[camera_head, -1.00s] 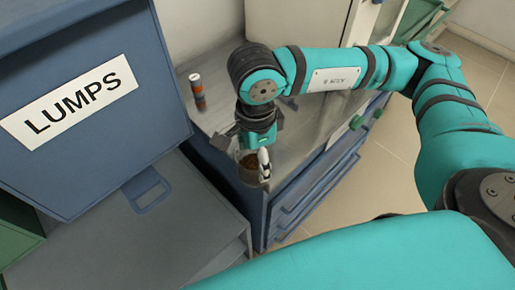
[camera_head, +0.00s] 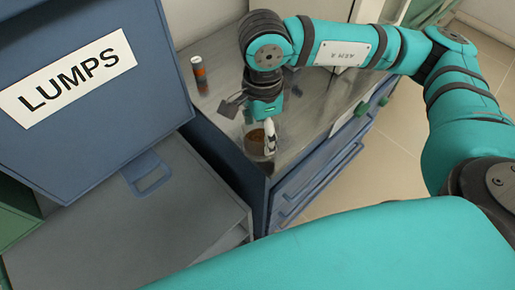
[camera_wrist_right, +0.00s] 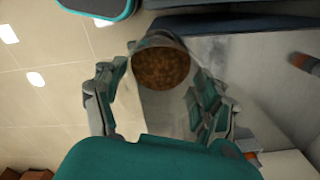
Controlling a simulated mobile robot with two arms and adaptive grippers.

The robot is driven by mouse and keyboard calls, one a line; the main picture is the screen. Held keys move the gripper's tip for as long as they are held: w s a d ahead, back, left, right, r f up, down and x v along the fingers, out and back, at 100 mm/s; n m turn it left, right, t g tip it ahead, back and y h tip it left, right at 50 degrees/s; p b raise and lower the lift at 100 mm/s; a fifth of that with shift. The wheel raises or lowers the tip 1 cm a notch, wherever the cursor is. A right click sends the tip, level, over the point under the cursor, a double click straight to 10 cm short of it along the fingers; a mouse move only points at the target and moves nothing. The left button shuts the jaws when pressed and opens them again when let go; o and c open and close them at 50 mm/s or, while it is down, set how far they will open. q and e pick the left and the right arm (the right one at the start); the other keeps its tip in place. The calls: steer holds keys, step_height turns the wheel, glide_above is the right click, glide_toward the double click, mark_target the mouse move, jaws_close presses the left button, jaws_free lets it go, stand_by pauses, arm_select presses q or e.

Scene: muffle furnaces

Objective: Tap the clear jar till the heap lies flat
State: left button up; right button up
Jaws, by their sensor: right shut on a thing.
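The clear jar (camera_head: 256,143) holds a brown granular heap and is at the near end of the grey bench top in the head view. My right gripper (camera_head: 251,127) is shut on it, with a finger on either side. In the right wrist view, the jar (camera_wrist_right: 160,112) sits between the fingers, and its brown contents (camera_wrist_right: 161,68) show as a round patch. I cannot tell how level the heap is, or whether the jar touches the bench. My left gripper is not in view.
A blue box labelled LUMPS (camera_head: 75,80) stands at the left, above a grey surface with a blue handle (camera_head: 147,174). An orange-banded cylinder (camera_head: 200,76) stands on the bench top (camera_head: 307,97). Blue drawers (camera_head: 316,172) lie below the bench's right edge.

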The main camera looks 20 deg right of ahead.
steer(key=shift+w+d+f+b, duration=0.2)
steer(key=shift+w+d+b, duration=0.55)
steer(key=shift+w, duration=0.4)
steer(key=shift+w+d+f+b, duration=0.2)
steer(key=shift+w+d+b, duration=0.4)
steer(key=shift+w+d, duration=0.5)
steer(key=shift+w+d+f+b, duration=0.2)
steer(key=shift+w+d+b, duration=0.5)
steer(key=shift+w, duration=0.55)
steer(key=shift+w+d+f+b, duration=0.15)
steer(key=shift+w+d+b, duration=0.2)
steer(key=shift+w+d, duration=0.4)
arm_select(q)
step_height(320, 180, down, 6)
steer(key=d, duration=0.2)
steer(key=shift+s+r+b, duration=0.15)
steer(key=shift+b, duration=0.15)
arm_select(e)
steer(key=shift+w+d+f, duration=0.1)
steer(key=shift+w+d, duration=0.6)
steer(key=shift+w, duration=0.35)
